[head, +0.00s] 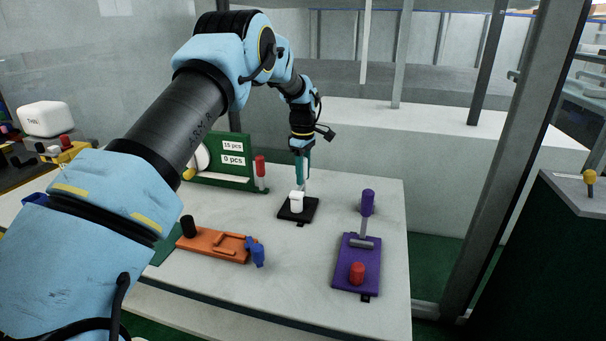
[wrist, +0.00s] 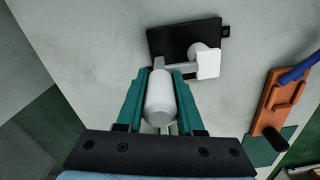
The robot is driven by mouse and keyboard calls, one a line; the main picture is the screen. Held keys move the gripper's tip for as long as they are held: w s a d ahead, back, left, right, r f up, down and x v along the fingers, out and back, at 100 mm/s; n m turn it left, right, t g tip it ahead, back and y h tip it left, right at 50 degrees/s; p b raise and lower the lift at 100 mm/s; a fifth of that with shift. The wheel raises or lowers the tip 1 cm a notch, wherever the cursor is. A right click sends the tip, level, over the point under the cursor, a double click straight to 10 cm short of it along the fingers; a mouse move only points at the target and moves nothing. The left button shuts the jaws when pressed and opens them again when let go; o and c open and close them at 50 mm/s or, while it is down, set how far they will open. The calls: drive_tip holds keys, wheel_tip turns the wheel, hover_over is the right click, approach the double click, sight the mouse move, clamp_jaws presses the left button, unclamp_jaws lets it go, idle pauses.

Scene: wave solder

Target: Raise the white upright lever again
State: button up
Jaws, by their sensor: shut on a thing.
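The white lever has a white rounded handle (wrist: 160,100), a thin arm and a white block (head: 297,202) on a black base plate (head: 312,210). The plate lies flat on the table. My gripper (head: 302,172), with teal fingers, is above the plate. In the wrist view my gripper (wrist: 161,78) is shut on the white handle, one finger on each side. The black plate (wrist: 180,42) and white block (wrist: 207,62) show beyond the fingertips. The handle is mostly hidden in the head view, so its exact tilt is hard to tell.
An orange fixture (head: 212,246) with a blue handle (head: 257,254) lies front left. A purple fixture (head: 357,252) with an upright purple-handled lever (head: 368,203) and red knob (head: 357,273) is to the right. A green counter board (head: 232,160) stands behind left. Bare table lies between them.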

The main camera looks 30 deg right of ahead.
clamp_jaws()
idle(0.7)
